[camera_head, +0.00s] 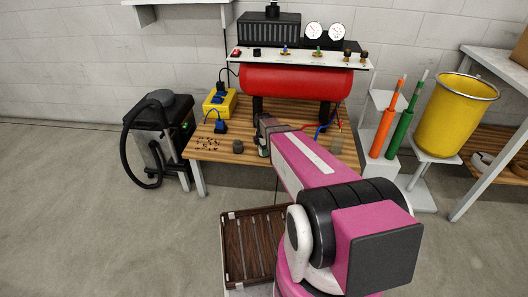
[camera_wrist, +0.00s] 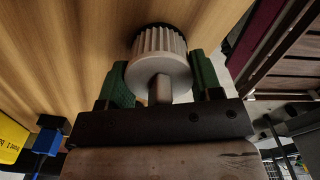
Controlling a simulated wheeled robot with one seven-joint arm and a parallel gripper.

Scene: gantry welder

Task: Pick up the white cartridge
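The white cartridge (camera_wrist: 160,62) shows in the wrist view as a pale, ribbed cylinder with a short stem pointing toward the camera and a dark far end. It is by the wooden bench top (camera_wrist: 60,50). My gripper (camera_wrist: 160,78) has its two green fingers on either side of the cartridge, very close to its ribbed body. I cannot tell whether the fingers press on it or a thin gap remains. In the head view my gripper (camera_head: 263,145) is over the front part of the bench, and I cannot make out the cartridge there.
A dark round piece (camera_head: 237,146) and small brown bits (camera_head: 207,145) lie left of my gripper on the bench. A yellow box (camera_head: 220,103) and the red tank (camera_head: 296,80) stand behind. A slatted brown crate (camera_head: 232,250) is below, in front. Open floor lies left.

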